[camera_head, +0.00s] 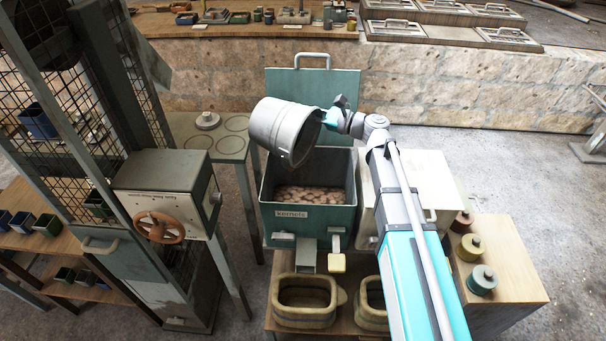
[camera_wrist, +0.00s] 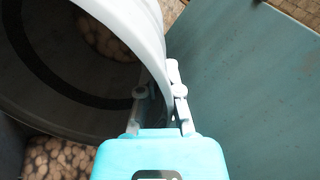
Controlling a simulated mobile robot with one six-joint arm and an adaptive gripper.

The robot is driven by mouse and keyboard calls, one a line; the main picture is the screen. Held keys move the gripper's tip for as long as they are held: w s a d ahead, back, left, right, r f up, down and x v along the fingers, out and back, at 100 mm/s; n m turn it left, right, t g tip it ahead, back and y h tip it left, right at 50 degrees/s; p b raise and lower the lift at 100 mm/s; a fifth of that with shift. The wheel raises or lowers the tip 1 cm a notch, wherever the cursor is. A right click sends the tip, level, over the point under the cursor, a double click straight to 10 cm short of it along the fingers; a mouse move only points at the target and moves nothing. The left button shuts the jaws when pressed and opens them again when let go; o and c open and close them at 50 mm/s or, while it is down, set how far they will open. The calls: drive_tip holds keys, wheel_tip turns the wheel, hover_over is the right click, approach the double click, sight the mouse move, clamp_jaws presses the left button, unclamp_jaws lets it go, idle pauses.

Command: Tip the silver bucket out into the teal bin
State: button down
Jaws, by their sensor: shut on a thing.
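The silver bucket (camera_head: 283,130) is held in the air over the teal bin (camera_head: 308,217), tilted with its mouth facing down and to the right. My gripper (camera_head: 333,119) is shut on the bucket's rim at its right side. The wrist view shows my gripper (camera_wrist: 160,102) with a finger on each side of the bucket wall (camera_wrist: 150,35). The bin stands open, its lid (camera_head: 313,90) raised behind, with a label reading "kernels". Brown, rounded pieces (camera_head: 310,195) lie inside the bin. I cannot tell from the head view whether anything is left in the bucket.
A pale box (camera_head: 415,180) stands right of the bin, partly behind my arm. A machine with a brown handwheel (camera_head: 160,227) and a small table (camera_head: 215,135) stand to the left. Two tan tubs (camera_head: 304,299) sit on a low shelf below.

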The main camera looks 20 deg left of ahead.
drive_tip(key=shift+d+f+b, duration=0.25)
drive_tip(key=shift+f+b, duration=0.35)
drive_tip(key=shift+b, duration=0.2)
drive_tip(key=shift+h, duration=0.4)
drive_tip(key=r+p, duration=0.1)
drive_tip(key=p, duration=0.1)
drive_tip(key=a+r+p, duration=0.1)
drive_tip(key=r+p, duration=0.2)
drive_tip(key=p, duration=0.2)
drive_tip(key=shift+w+a+r, duration=0.15)
drive_tip(key=shift+a+r, duration=0.1)
drive_tip(key=shift+a, duration=0.05)
drive_tip(key=a+r+p, duration=0.1)
drive_tip(key=p, duration=0.1)
drive_tip(key=r+h+p, duration=0.1)
drive_tip(key=p, duration=0.1)
drive_tip(key=shift+w+a+r+h+p, duration=0.1)
drive_tip(key=shift+w+a+h+p, duration=0.05)
drive_tip(key=shift+a+h+p, duration=0.2)
drive_tip(key=shift+f, duration=0.25)
drive_tip(key=shift+r, duration=0.2)
